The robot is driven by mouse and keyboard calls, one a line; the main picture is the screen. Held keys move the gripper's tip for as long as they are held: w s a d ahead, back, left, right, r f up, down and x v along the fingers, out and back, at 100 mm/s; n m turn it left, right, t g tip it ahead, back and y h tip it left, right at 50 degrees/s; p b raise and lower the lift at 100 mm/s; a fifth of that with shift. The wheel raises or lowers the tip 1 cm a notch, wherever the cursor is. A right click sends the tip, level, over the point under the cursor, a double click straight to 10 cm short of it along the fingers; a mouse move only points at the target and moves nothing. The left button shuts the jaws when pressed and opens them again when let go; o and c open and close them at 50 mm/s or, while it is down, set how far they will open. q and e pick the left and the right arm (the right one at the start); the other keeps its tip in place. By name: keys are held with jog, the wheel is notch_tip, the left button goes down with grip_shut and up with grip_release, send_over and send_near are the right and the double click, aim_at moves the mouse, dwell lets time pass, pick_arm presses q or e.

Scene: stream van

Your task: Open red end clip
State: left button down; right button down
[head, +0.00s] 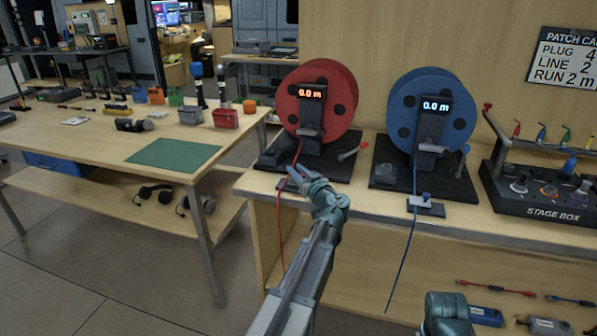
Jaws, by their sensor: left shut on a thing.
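The red cable reel (318,98) stands on the bench with a display reading 0.0 m. A red cable (281,240) runs from it over the bench edge and hangs down. The red end clip (283,186) is a small dark block at the bench's front edge below the reel, mostly hidden by my gripper. My left gripper (296,176) is at this clip, with its fingers shut on a part of it that is too small and covered to make out. Whether the clip is open cannot be told. Part of my right arm shows at the bottom; its fingers are out of view.
The blue reel (432,112) stands to the right, its blue end clip (425,205) at the bench edge. A stage box (540,200) is farther right. A red-handled lever (353,152) sticks out beside the red reel. A table with a green mat (173,154) is at left.

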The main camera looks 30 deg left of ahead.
pick_arm(q)
jog(key=c, duration=0.7)
grip_release()
jog(key=shift+o, duration=0.2)
jog(key=v, duration=1.4)
jog(key=shift+a, duration=0.1)
